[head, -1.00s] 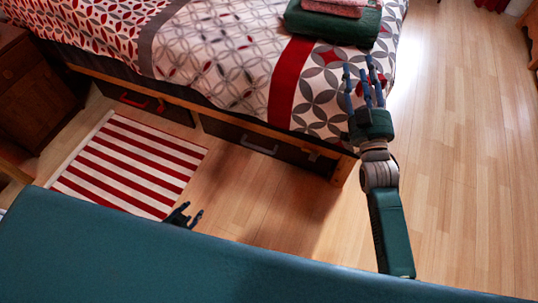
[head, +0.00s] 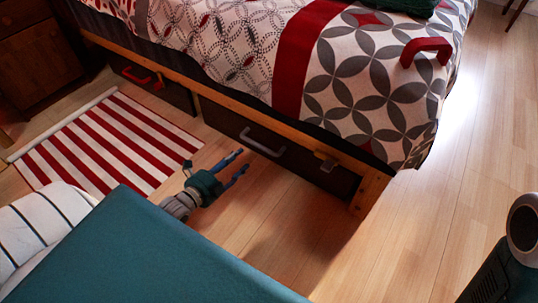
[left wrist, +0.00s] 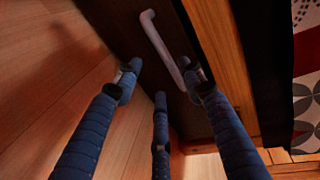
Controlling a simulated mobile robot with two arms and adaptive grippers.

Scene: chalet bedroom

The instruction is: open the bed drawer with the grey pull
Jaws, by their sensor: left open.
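The bed drawer (head: 225,117) has a dark front under the wooden bed rail and looks shut. Its grey pull (head: 262,141) is a bar handle on that front. My left gripper (head: 243,160) is open and empty, just in front of and left of the pull. In the left wrist view the pull (left wrist: 160,42) runs diagonally, and its lower end is close to the right finger. My left fingers (left wrist: 163,82) are spread around the space before the drawer front; I cannot tell whether any touches the pull. My right gripper is out of view.
Another bed drawer with a red pull (head: 137,75) is farther left. A red-and-white striped rug (head: 110,140) lies on the floor before it. A red handle-shaped thing (head: 425,47) is on the patterned bedspread. Wooden floor is clear to the right of the bed.

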